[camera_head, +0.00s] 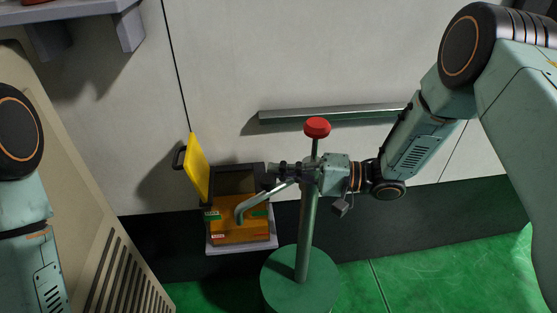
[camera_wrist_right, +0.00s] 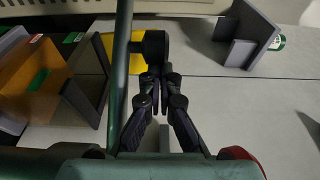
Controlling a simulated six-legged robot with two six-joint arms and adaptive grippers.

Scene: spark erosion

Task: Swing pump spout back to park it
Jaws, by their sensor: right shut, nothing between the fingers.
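The pump stands on a round green base (camera_head: 300,285), with an upright green post (camera_head: 308,235) and a red knob (camera_head: 317,127) on top. Its bent grey-green spout (camera_head: 250,205) reaches left and down over the orange box. My right gripper (camera_head: 270,174) is at the pump head, its dark fingers pointing left, just above the spout; whether they touch it I cannot tell. In the right wrist view the fingers (camera_wrist_right: 162,80) are together and empty, with a green tube (camera_wrist_right: 122,60) just left of them. My left gripper is out of view.
The orange box (camera_head: 240,224) sits on a grey tray against the wall, its yellow lid (camera_head: 195,166) standing open. A metal rail (camera_head: 330,113) runs along the wall. A grey shelf (camera_head: 60,12) is at upper left, a beige cabinet (camera_head: 75,180) at left. Green floor is free at right.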

